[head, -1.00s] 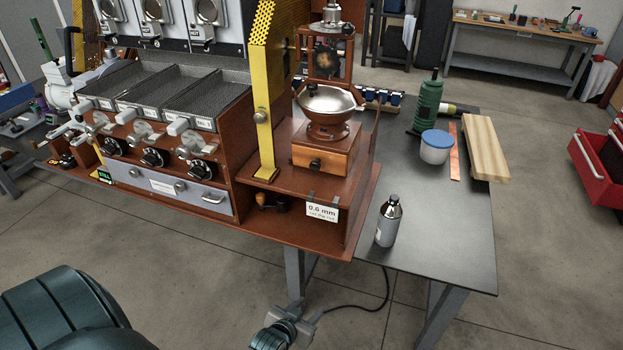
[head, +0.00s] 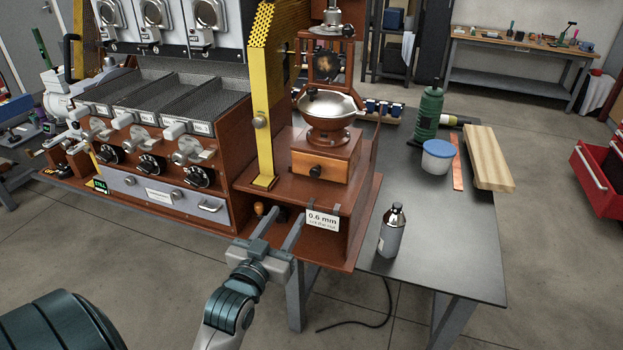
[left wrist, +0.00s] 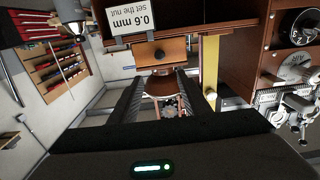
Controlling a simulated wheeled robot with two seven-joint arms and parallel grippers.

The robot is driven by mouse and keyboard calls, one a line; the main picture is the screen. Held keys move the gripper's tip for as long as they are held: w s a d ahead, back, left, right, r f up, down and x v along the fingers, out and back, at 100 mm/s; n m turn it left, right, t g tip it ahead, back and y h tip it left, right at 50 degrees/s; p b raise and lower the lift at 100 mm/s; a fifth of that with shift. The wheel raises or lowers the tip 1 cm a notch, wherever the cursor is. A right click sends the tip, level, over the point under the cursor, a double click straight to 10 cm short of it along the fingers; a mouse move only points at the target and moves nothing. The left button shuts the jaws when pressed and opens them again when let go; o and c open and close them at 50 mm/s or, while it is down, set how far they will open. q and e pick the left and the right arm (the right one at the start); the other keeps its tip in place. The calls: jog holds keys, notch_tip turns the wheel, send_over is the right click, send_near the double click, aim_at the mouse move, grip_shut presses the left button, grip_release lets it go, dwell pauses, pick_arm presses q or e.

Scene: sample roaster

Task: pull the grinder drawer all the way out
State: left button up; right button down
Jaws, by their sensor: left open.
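The grinder (head: 330,135) stands on the right end of the brown wooden stand, with a metal bowl and a wooden base. Its drawer (head: 338,170) has a lighter wooden front with a dark round knob (head: 315,171). The front appears to sit in the base, with no clear gap. My left gripper (head: 285,216) is open and empty, below and in front of the drawer, near the stand's lower shelf. In the left wrist view, which looks upside down, the drawer (left wrist: 175,47) and knob (left wrist: 160,54) show beyond the two spread fingers (left wrist: 158,84). My right gripper is not in view.
A yellow post (head: 262,120) rises left of the grinder. A 0.6 mm card (head: 322,219) hangs from the shelf edge below the drawer.

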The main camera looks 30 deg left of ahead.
aim_at(314, 173)
pick_arm(q)
jog(key=shift+w, duration=0.15)
jog(key=p+x, duration=0.2)
jog(key=x, duration=1.3)
jog(key=shift+w, duration=0.4)
jog(key=shift+w+a, duration=0.1)
jog(key=shift+w, duration=0.25)
jog(key=shift+w+a, duration=0.1)
jog(key=shift+w, duration=0.2)
grip_shut()
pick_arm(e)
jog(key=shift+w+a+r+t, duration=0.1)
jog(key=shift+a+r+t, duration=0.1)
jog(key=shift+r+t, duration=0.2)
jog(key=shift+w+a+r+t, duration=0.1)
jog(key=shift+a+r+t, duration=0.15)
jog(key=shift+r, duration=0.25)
